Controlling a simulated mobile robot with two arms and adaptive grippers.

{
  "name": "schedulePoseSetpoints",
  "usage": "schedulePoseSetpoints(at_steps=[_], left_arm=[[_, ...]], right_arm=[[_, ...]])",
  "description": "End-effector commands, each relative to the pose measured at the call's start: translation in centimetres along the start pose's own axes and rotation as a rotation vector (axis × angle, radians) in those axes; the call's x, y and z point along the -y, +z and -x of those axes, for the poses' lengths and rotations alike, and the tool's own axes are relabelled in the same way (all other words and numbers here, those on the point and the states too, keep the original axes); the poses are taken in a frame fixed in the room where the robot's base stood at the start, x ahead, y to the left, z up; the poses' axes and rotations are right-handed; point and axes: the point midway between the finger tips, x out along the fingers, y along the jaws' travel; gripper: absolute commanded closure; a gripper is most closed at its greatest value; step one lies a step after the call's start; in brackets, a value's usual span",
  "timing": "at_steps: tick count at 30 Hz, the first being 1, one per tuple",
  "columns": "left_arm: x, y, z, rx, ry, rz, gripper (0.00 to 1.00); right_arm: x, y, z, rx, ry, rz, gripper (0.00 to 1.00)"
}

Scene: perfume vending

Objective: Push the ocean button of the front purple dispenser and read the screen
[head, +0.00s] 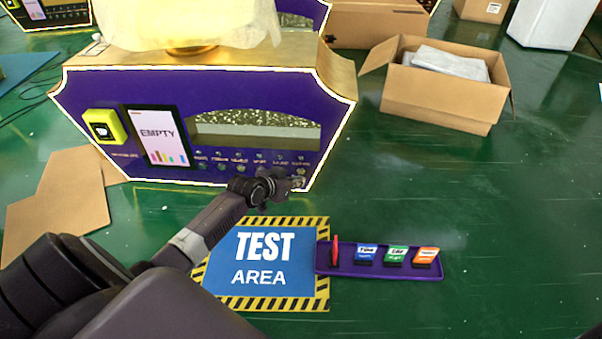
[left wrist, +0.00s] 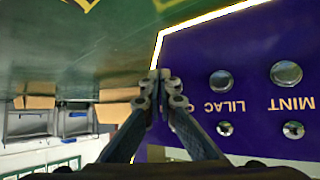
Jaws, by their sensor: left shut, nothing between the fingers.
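The front purple dispenser (head: 90,80) stands at the upper left in the head view. Its screen (head: 158,135) reads "EMPTY" above small coloured bars. A row of small round buttons with labels too small to read there runs along its lower front. My left gripper (head: 296,184) is shut and empty at the right end of this row. In the left wrist view its closed tips (left wrist: 160,78) are in front of the panel's end, beside the upside-down "LILAC" (left wrist: 228,107) and "MINT" (left wrist: 290,104) labels. The fingers cover the end button and its label; contact cannot be told.
A blue "TEST AREA" mat (head: 225,285) lies before the dispenser. A purple tray (head: 345,271) with several coloured cards and a red item adjoins it. An open cardboard box (head: 435,100) stands at the upper right. The green floor at right is clear.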

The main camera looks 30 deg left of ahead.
Motion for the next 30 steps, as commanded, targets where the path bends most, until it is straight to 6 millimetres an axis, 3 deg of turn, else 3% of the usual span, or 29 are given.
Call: schedulePoseSetpoints(at_steps=[30], left_arm=[[0.66,-0.64,-0.88,0.000,0.000,-0.001,1.00]], right_arm=[[0.03,-0.01,0.25,0.002,0.000,0.000,1.00]])
